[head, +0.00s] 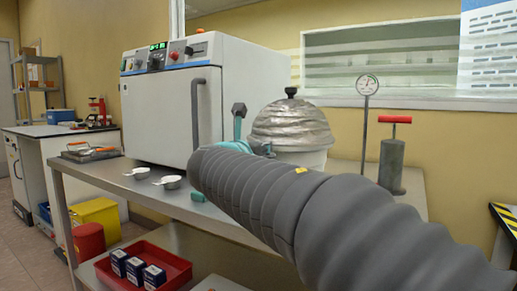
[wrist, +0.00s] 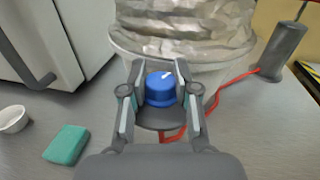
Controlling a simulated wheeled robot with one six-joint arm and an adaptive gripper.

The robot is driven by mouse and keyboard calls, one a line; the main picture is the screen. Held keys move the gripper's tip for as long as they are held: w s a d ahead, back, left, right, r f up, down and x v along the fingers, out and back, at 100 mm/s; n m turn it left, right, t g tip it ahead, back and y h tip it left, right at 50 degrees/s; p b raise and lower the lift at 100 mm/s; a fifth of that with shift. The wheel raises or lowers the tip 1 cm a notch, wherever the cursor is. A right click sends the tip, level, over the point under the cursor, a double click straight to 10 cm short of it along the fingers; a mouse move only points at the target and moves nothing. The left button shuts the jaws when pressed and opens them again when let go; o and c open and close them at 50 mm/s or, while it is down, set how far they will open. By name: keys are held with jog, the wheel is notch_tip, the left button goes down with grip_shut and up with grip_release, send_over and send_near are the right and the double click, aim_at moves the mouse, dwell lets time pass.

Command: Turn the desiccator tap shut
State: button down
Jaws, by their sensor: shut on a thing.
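The desiccator (head: 291,128) stands on the metal bench, with a silvery crumpled cover over its dome and a black knob on top. In the wrist view its pale bowl and cover (wrist: 185,40) fill the top middle. The tap (wrist: 161,88) is a blue round knob with a white pointer mark, which points to the upper right. My gripper (wrist: 161,82) has its two fingers on either side of the blue knob and is shut on it. In the head view my grey arm hides the tap and most of the gripper.
A white oven (head: 200,95) stands left of the desiccator. A gauge (head: 367,86) and a red-handled pump (head: 393,155) stand to the right. A red hose (wrist: 228,88) runs from the tap area to the pump. A green block (wrist: 66,145) and a white dish (wrist: 13,119) lie left.

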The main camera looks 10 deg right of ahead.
jog(key=n+t+y, duration=0.1)
jog(key=n+y, duration=0.1)
jog(key=n+t+y+b, duration=0.1)
jog(key=y, duration=0.2)
jog(key=shift+d+f+n, duration=0.1)
jog(key=shift+d+n, duration=0.05)
jog(key=shift+n, duration=0.25)
jog(key=shift+n+t+y, duration=0.5)
jog(key=shift+n+y, duration=0.3)
jog(key=shift+y, duration=1)
jog(key=c, duration=0.8)
grip_release()
jog(key=shift+c, duration=0.2)
jog(key=shift+s, duration=0.15)
jog(key=s, duration=1.1)
jog(key=shift+s+a, duration=0.4)
jog(key=shift+a, duration=0.05)
